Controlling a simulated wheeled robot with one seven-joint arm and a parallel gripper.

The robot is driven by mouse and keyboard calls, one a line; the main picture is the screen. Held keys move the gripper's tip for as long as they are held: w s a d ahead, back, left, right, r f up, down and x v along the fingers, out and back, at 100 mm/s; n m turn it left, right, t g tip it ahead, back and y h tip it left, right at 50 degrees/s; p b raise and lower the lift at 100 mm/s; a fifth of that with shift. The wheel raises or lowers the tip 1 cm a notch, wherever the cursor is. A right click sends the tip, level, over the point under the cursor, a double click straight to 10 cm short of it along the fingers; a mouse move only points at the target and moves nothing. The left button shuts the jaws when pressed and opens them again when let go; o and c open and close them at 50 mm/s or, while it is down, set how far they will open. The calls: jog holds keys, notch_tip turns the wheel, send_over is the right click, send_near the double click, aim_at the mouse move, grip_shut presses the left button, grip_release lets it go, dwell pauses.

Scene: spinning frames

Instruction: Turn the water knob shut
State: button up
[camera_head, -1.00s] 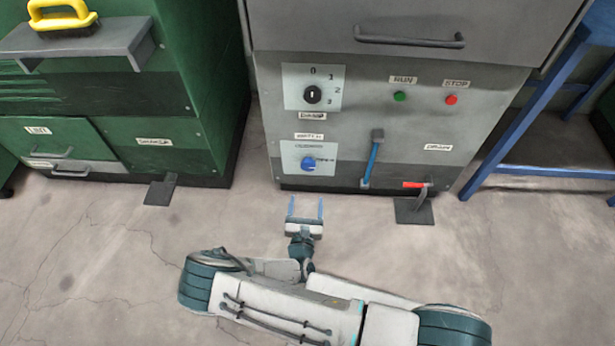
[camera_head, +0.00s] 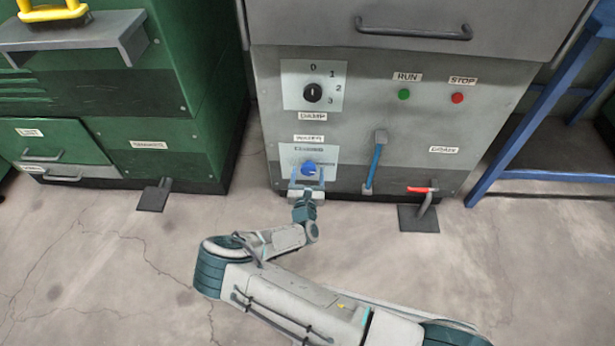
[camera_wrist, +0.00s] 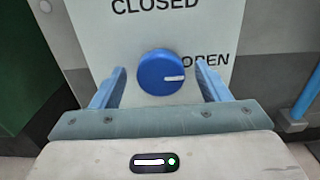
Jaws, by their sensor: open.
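The water knob (camera_head: 308,167) is a round blue knob on a white plate (camera_head: 333,153) low on the grey machine, under a "WATER" label. In the wrist view the knob (camera_wrist: 161,73) has a white mark pointing right, toward the word "OPEN"; the word "CLOSED" is above the knob. My gripper (camera_head: 307,178) is at the plate, with its blue fingers on either side of the knob. In the wrist view my gripper (camera_wrist: 160,82) is open, with a gap between each finger and the knob.
A damp dial (camera_head: 313,92) sits above the knob. A blue-handled lever (camera_head: 375,162) is close to the right. A red-handled drain valve (camera_head: 422,190), green run button (camera_head: 404,94) and red stop button (camera_head: 457,98) are farther right. A green cabinet (camera_head: 150,90) stands left.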

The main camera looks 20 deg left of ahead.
jog(key=shift+w, duration=0.1)
jog(key=c, duration=1)
jog(key=shift+o, duration=0.2)
jog(key=shift+r+n+p, duration=0.1)
jog(key=shift+n+p, duration=0.2)
jog(key=shift+p, duration=0.15)
jog(key=n+p, duration=0.2)
jog(key=shift+n, duration=0.3)
jog(key=n+p, duration=0.2)
jog(key=n, duration=0.2)
jog(key=shift+a+n, duration=0.15)
jog(key=shift+n, duration=0.15)
jog(key=n, duration=0.3)
jog(key=n+p, duration=0.1)
jog(key=n, duration=0.1)
jog(key=shift+a+f, duration=0.1)
jog(key=shift+f, duration=0.2)
jog(key=shift+f+n, duration=0.1)
jog(key=shift+n, duration=2.4)
